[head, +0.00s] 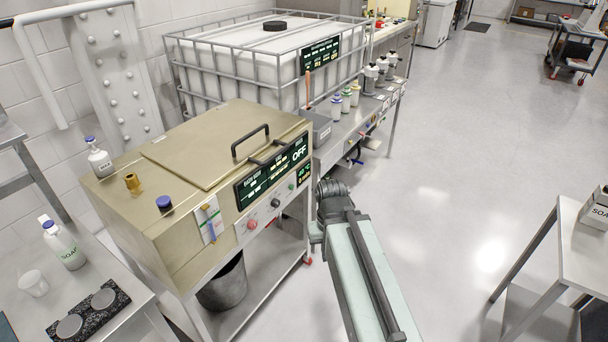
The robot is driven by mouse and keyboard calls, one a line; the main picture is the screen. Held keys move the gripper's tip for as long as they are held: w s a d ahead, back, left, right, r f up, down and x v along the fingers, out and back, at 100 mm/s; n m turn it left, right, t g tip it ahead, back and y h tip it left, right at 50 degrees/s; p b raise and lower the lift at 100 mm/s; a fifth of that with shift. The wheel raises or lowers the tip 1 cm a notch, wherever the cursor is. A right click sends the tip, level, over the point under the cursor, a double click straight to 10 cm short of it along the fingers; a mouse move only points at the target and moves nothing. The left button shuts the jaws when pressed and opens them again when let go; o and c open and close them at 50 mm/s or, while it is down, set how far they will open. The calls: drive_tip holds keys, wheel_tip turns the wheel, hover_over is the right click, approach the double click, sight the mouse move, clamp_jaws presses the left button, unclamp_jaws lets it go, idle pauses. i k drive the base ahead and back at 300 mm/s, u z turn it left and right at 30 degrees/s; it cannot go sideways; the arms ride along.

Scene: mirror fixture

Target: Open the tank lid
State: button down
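A brass-coloured tank (165,221) stands on a metal bench at the left. Its flat lid (203,150) lies shut on top, with a dark bar handle (250,142) standing up near the right edge. A second dark bar, lower down by the front panel, sits close to this handle. My pale green arm reaches up from the bottom to a dark joint just right of the tank's front corner, apart from the lid. My gripper's fingers do not show; they are out of sight beyond or under that joint.
A small bottle (99,158), a brass fitting (133,183) and a blue-capped jar (164,204) stand on the tank's top. A dark bin (224,286) is beneath. A caged white container (235,60) stands behind. Open floor lies right, before a side table (580,240).

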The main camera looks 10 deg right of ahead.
sight(203, 153)
drive_tip(key=u, duration=2.55)
drive_tip(key=k, duration=0.65)
drive_tip(key=z, duration=0.9)
drive_tip(key=i, duration=1)
drive_tip(key=u, duration=0.05)
